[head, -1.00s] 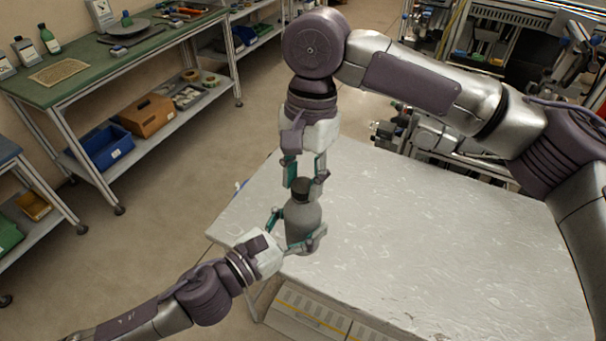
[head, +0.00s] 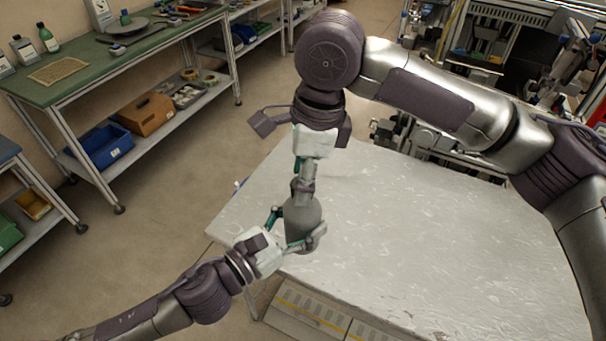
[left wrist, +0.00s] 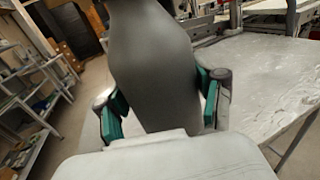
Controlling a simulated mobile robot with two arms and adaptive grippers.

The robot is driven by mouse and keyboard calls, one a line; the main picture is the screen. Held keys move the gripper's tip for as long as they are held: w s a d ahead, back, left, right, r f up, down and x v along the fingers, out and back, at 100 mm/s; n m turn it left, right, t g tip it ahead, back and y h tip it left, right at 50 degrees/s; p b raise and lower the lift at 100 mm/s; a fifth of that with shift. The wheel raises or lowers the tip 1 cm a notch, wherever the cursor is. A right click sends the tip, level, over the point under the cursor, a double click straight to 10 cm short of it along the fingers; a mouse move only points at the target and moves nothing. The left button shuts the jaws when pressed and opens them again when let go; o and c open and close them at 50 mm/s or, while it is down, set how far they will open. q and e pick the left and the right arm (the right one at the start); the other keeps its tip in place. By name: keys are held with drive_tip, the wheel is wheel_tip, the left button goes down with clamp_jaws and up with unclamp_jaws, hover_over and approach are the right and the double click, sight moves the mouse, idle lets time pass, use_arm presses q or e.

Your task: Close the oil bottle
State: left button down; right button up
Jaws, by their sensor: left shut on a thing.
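The grey oil bottle (head: 306,216) stands upright on the light table near its left corner. My left gripper (head: 295,229) is shut around the bottle's body from the lower left. In the left wrist view the bottle (left wrist: 150,62) fills the middle, with one teal-padded finger on each side. My right gripper (head: 303,188) points down from above at the bottle's neck and top. It is seen edge-on, so the gap between its fingers does not show. The bottle's cap is hidden behind its fingers.
The light table (head: 430,235) is clear to the right of the bottle. A green-topped workbench (head: 75,85) with bottles and tools stands at the far left, with a blue bin (head: 103,147) and a brown bin (head: 147,115) on its lower shelf.

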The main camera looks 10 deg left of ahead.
drive_tip(key=shift+r, duration=0.15)
drive_tip(key=shift+r, duration=2.15)
